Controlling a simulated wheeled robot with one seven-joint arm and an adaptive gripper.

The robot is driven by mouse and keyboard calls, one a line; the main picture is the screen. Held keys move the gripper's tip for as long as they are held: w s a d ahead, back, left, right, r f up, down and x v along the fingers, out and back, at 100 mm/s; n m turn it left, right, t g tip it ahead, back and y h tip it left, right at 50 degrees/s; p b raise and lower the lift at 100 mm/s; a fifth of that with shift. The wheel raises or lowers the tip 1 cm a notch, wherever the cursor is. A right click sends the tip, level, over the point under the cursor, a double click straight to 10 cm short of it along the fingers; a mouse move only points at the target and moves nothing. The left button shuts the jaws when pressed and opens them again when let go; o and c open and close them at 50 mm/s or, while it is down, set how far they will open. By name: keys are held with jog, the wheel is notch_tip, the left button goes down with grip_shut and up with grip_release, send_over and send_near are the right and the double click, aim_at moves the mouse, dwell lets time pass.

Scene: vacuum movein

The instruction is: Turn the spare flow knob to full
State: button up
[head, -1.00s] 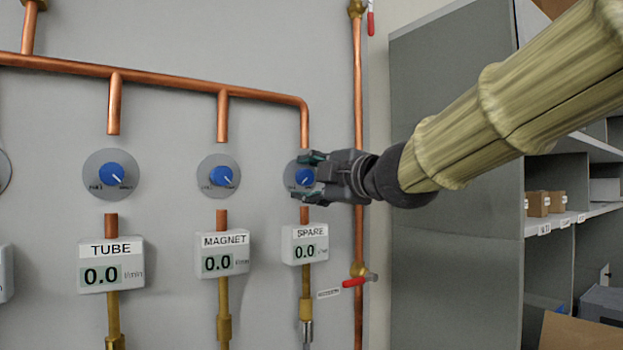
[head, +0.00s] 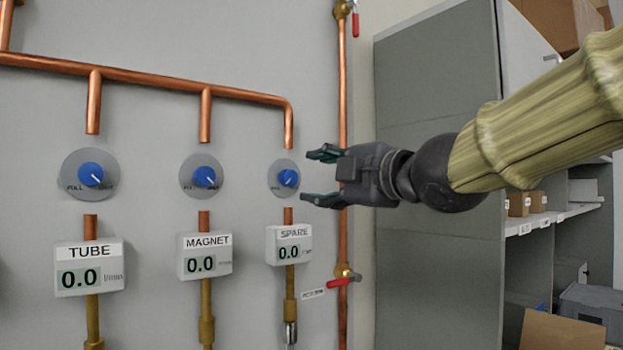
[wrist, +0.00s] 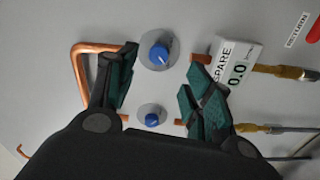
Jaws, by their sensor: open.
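The spare flow knob is blue with a white mark, on a round grey plate, above the SPARE display (head: 289,246), which reads 0.0. The spare flow knob (head: 289,178) shows unobstructed in the head view. My gripper (head: 319,177) is open and empty just right of it, fingers one above the other and pointing at the panel, apart from the knob. In the wrist view the spare flow knob (wrist: 159,54) lies ahead, between the directions of the two spread fingers of my gripper (wrist: 160,68). Its mark points to the upper right there.
The magnet knob (head: 203,175) and tube knob (head: 91,175) are to the left, both displays at 0.0. A vertical copper pipe (head: 342,110) with a red-handled valve (head: 343,281) runs right of the spare knob. Grey shelving (head: 440,90) stands farther right.

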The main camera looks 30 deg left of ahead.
jog(key=shift+v, duration=1.85)
jog(key=shift+d, duration=0.1)
